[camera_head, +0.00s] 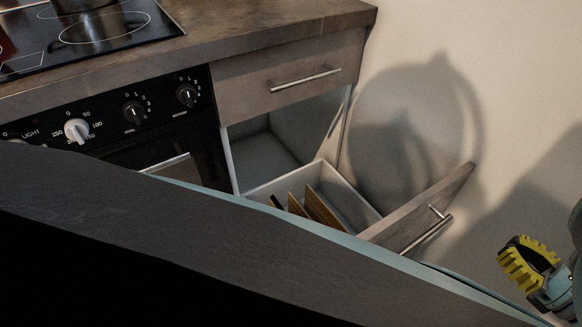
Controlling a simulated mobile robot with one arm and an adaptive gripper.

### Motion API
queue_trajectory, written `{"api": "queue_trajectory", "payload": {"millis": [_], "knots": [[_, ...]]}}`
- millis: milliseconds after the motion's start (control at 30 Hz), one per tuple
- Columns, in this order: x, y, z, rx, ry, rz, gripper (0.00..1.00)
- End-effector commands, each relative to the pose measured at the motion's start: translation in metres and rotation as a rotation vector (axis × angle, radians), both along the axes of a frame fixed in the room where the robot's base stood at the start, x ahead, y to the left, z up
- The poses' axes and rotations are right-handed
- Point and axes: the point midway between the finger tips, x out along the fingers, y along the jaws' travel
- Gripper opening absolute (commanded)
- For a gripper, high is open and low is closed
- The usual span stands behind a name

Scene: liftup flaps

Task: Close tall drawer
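The tall drawer (415,210) is pulled out from the lower cabinet below a shallow top drawer. Its grey-brown front faces right and carries a metal bar handle (427,234). Several upright boards (318,208) stand inside it. The lower part of the drawer is hidden behind a dark slab in the foreground. My gripper (525,266), with yellow and black ribbed pads, is at the lower right edge, to the right of the drawer front and apart from it. Its fingers overlap in this view, so I cannot tell whether it is open or shut.
The top drawer (300,75) is shut under the countertop (250,28). An oven with knobs (130,110) is left of the cabinet, and a hob (90,30) with a pot is above. A pale wall (520,70) borders the right side. The foreground slab hides the floor.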

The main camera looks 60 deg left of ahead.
Motion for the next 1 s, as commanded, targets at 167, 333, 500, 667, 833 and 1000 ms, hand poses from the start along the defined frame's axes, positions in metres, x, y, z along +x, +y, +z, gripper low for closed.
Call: {"api": "queue_trajectory", "payload": {"millis": [167, 333, 500, 667, 833, 1000], "knots": [[-0.002, 0.016, 0.004, 0.010, 0.007, 0.002, 0.00], [-0.001, 0.049, 0.005, 0.010, 0.008, 0.002, 0.00], [0.001, 0.084, 0.003, 0.009, 0.006, 0.001, 0.00], [0.002, 0.113, 0.001, 0.007, 0.007, 0.000, 0.00], [0.003, 0.131, 0.000, 0.005, 0.005, -0.001, 0.00], [0.004, 0.139, 0.000, 0.002, 0.004, -0.002, 0.00]]}}
